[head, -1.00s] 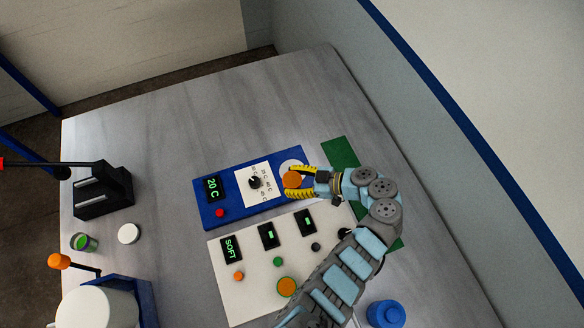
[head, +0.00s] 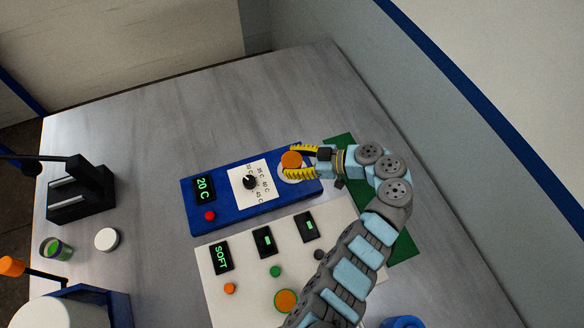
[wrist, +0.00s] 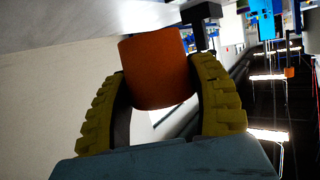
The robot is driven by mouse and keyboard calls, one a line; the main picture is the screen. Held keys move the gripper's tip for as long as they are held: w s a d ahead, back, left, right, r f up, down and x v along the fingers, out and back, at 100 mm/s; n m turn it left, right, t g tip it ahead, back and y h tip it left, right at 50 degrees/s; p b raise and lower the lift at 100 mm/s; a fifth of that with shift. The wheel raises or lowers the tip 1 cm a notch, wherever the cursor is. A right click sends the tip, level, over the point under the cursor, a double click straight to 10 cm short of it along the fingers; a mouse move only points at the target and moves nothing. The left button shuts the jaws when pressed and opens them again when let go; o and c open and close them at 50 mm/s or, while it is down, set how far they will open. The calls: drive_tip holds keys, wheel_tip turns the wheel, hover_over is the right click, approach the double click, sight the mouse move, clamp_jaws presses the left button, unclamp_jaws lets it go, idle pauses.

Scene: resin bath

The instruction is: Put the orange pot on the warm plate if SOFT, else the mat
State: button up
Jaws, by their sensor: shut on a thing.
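The orange pot (head: 291,159) is held between the yellow fingers of my gripper (head: 292,162). The wrist view shows the pot (wrist: 160,68) between both fingers. In the head view, the pot overlaps the white round plate (head: 287,177) at the right end of the blue unit (head: 232,210). I cannot tell whether it touches the plate. The blue unit's display (head: 204,188) reads 20 C. On the white panel (head: 247,305), a display (head: 221,256) reads SOFT. The green mat (head: 401,248) lies right of both units, partly under my arm.
The white panel also has two more displays, small coloured buttons and an orange disc (head: 285,301) with a green rim. A black stand (head: 80,197), a green-topped cup (head: 56,249) and a white disc (head: 107,239) are at left. A blue object (head: 402,322) is at the bottom. The far table is clear.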

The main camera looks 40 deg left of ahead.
sight(292, 162)
drive_tip(key=shift+w+a+f+b, duration=0.3)
drive_tip(key=shift+f+b, duration=0.35)
drive_tip(key=shift+b, duration=0.7)
drive_tip(key=shift+w+a+f+b, duration=0.3)
drive_tip(key=shift+f+b, duration=0.3)
drive_tip(key=shift+b, duration=0.75)
drive_tip(key=shift+w+a+f+b, duration=0.3)
drive_tip(key=shift+w+a+f, duration=0.25)
drive_tip(key=shift+f, duration=0.2)
drive_tip(key=shift+w+a+f+b, duration=0.3)
drive_tip(key=shift+w+a+f, duration=0.25)
drive_tip(key=shift+f, duration=0.15)
drive_tip(key=shift+w+f+b, duration=0.15)
drive_tip(key=shift+f+b, duration=0.15)
drive_tip(key=shift+f, duration=1.5)
drive_tip(key=shift+a+f, duration=0.1)
drive_tip(key=shift+f, duration=0.05)
drive_tip(key=o, duration=1.2)
drive_tip(key=b+v, duration=0.3)
drive_tip(key=v, duration=0.9)
